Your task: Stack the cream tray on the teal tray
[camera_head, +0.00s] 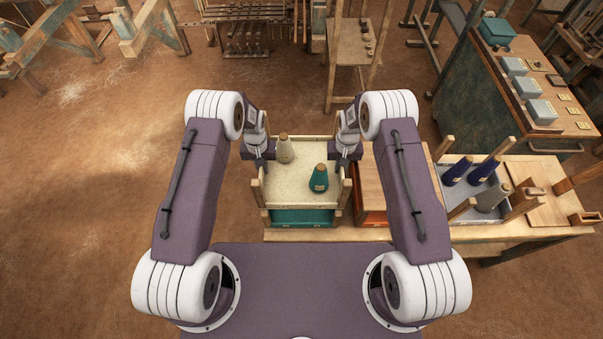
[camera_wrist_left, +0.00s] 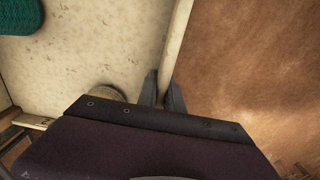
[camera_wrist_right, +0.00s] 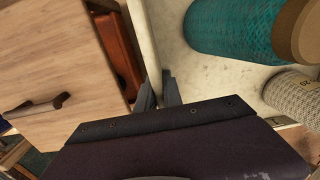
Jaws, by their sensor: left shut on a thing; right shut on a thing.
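The cream tray (camera_head: 290,190) stands level above the teal tray (camera_head: 303,217), whose front wall shows beneath it; I cannot tell whether they touch. In the cream tray stand a grey cone (camera_head: 285,150) at the back and a teal cone (camera_head: 319,178) at the front right. My left gripper (camera_head: 261,164) is shut on the cream tray's left wall, also seen in the left wrist view (camera_wrist_left: 178,45). My right gripper (camera_head: 342,165) is shut on its right wall, which shows in the right wrist view (camera_wrist_right: 145,45). The teal tray's inside is hidden.
Wooden posts (camera_head: 347,190) rise around the trays. To the right are an orange box (camera_head: 372,206), a wooden board and a grey tray with blue cones (camera_head: 456,170) and a grey cone. A cabinet (camera_head: 500,110) stands further right. Floor left is clear.

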